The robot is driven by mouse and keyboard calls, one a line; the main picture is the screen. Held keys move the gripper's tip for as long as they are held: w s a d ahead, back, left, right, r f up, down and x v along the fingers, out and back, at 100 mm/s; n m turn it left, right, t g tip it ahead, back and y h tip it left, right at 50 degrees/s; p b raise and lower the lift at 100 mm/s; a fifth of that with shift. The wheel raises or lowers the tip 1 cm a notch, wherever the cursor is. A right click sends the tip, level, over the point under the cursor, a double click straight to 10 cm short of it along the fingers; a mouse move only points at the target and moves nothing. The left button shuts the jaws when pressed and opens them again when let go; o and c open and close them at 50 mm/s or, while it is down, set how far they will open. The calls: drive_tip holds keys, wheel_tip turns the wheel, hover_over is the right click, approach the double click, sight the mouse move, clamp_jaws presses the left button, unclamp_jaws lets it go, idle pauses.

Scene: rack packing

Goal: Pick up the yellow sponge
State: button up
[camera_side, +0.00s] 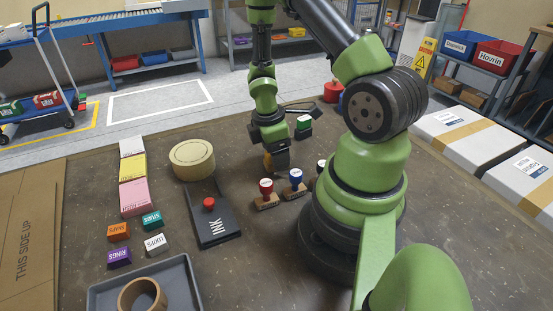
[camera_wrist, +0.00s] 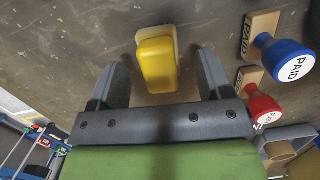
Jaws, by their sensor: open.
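The yellow sponge (camera_wrist: 156,62) lies on the brown table in the wrist view, with a paler layer showing at its far edge and right side. My gripper (camera_wrist: 162,75) is open, with one finger on each side of the sponge. I see a gap between the sponge and each finger, and the jaws are empty. In the side view, my gripper (camera_side: 275,163) points down at the table, and a small yellow-orange part of the sponge (camera_side: 267,161) shows beside the fingers. The rest of it is hidden there.
A grey tray (camera_side: 105,294) is at the front left.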

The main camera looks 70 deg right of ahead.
drive_tip(key=shift+s+d+f, duration=0.1)
drive_tip(key=shift+s+f, duration=0.05)
drive_tip(key=shift+f, duration=0.9)
drive_tip(key=c, duration=1)
